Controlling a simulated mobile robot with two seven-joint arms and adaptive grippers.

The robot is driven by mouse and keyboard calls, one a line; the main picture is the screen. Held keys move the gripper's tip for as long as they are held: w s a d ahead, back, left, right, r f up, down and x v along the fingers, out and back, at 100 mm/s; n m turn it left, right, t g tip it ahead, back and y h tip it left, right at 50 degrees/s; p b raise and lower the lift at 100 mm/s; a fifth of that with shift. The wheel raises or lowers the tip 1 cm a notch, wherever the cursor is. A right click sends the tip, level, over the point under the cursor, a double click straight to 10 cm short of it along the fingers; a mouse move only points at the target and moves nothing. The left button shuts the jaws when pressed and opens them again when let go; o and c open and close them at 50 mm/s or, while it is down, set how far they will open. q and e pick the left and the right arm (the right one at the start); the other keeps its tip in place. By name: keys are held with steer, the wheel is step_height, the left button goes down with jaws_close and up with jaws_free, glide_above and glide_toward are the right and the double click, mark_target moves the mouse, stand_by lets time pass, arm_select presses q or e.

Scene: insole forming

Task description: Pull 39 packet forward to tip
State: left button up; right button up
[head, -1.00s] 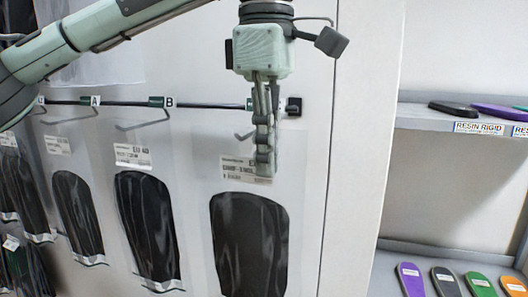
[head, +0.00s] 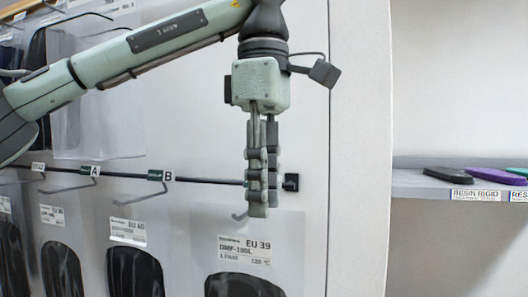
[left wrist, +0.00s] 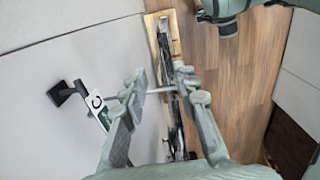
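The EU 39 packet (head: 245,285) is a clear bag with a dark insole and a white label (head: 245,249). It hangs under the hook (head: 239,216) at the right end of the rail; its lower part is out of the head view. My left gripper (head: 258,212) points down at hook height, its tips just above the label. In the left wrist view its fingers (left wrist: 160,75) are apart, with the hook's thin rod (left wrist: 153,91) crossing between them. The hanging packet (left wrist: 175,110) shows there nearly edge-on below the fingers. I see nothing gripped.
The rail's A (head: 89,170) and B (head: 160,175) hooks are to the left, with other packets (head: 133,272) hanging there. More packets hang above, behind my left arm. A shelf (head: 430,186) with insoles stands at the right, beyond a white panel edge.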

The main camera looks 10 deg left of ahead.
arm_select(q)
step_height(320, 180, up, 6)
stand_by(0.5)
